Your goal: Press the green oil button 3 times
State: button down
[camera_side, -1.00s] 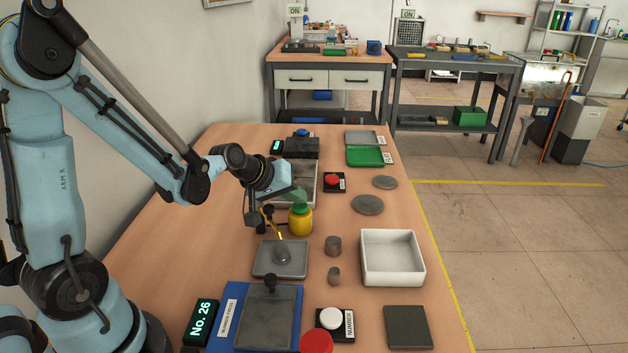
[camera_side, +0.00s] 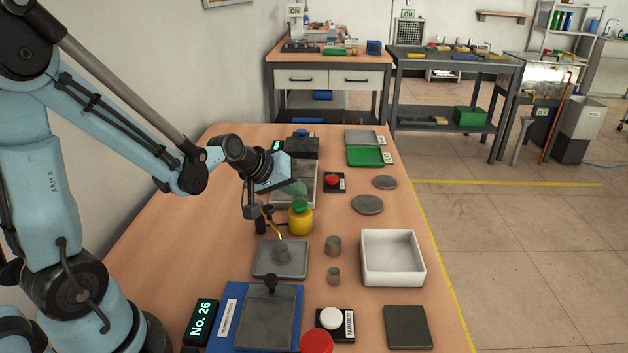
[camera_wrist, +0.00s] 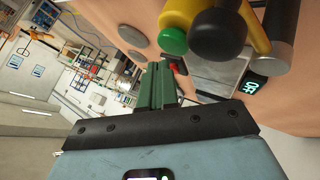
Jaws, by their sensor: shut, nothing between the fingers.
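The green oil button (camera_side: 300,206) is the round cap on top of a yellow bottle-like dispenser (camera_side: 300,222), upright on the table. In the wrist view the green button (camera_wrist: 173,41) is near the top, with the yellow body (camera_wrist: 183,14) behind it. My gripper (camera_side: 293,188) is above and slightly behind the button in the side view, with a small gap seeming to lie between them. Its green fingers (camera_wrist: 155,72) are together and hold nothing. The fingertips point past the button, below it in the wrist picture. Contact is not visible.
A brass spout and dark post (camera_side: 262,222) stand left of the dispenser. A grey plate (camera_side: 262,268) with a metal piece is in front. A white tray (camera_side: 365,275), metal cylinders (camera_side: 333,246) and a red button (camera_side: 332,180) are nearby. The table's right side has clear patches.

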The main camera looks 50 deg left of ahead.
aim_at(296, 205)
jog(key=shift+r, duration=2.5)
dwell(0.9)
notch_tip(296, 205, up, 4)
jog(key=shift+f, duration=0.1)
dwell(0.5)
jog(key=shift+f, duration=4.45)
jog(key=shift+f, duration=0.1)
jog(key=shift+f, duration=0.3)
